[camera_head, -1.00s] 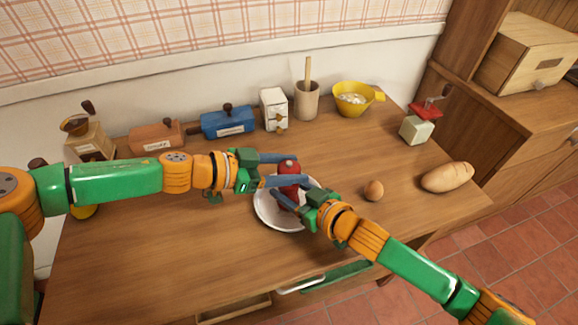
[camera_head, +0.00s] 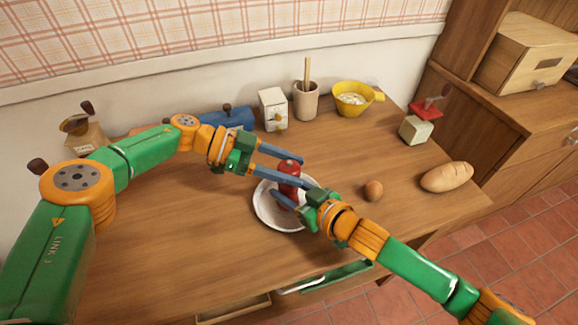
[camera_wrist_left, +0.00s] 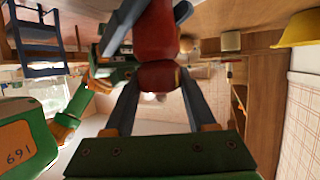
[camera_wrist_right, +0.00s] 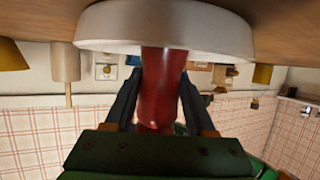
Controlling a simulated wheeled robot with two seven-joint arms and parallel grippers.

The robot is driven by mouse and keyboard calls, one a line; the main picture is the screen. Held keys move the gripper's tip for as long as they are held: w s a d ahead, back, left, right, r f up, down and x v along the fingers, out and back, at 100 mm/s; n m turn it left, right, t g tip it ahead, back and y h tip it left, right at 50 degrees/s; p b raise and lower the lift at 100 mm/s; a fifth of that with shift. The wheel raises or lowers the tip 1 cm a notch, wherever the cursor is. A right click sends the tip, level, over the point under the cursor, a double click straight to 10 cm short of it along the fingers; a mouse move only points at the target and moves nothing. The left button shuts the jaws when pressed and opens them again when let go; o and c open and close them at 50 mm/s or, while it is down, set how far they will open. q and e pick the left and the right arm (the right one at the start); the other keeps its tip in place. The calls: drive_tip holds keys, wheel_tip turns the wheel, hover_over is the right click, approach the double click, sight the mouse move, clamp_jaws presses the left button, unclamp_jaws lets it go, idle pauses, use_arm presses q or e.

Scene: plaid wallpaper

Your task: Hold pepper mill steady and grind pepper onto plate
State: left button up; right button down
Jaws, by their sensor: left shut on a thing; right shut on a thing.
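The red pepper mill (camera_head: 289,180) stands upright over the white plate (camera_head: 262,209) in the head view. My left gripper (camera_head: 297,173) reaches in from the left and is shut on the upper part of the mill; the left wrist view shows the red mill (camera_wrist_left: 157,78) between its fingers. My right gripper (camera_head: 290,194) is shut on the lower body of the mill; the right wrist view shows the mill (camera_wrist_right: 157,95) between its fingers, with the plate (camera_wrist_right: 110,27) beyond. The mill's lower end is partly hidden by my right gripper. I cannot make out any ground pepper.
An egg (camera_head: 373,190) and a bread loaf (camera_head: 447,177) lie to the right on the wooden table (camera_head: 180,250). A yellow bowl (camera_head: 352,98), a utensil crock (camera_head: 306,101), a white box (camera_head: 273,109) and a blue box (camera_head: 229,118) line the back. The front left table is clear.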

sight(289, 165)
use_arm(q)
drive_tip(key=shift+a+m+g, duration=0.1)
drive_tip(key=shift+m+g, duration=0.2)
drive_tip(key=shift+g, duration=0.2)
clamp_jaws()
drive_tip(key=o, duration=1.4)
unclamp_jaws()
wheel_tip(289, 165, up, 10)
drive_tip(key=shift+f, duration=0.15)
drive_tip(key=shift+r, duration=0.2)
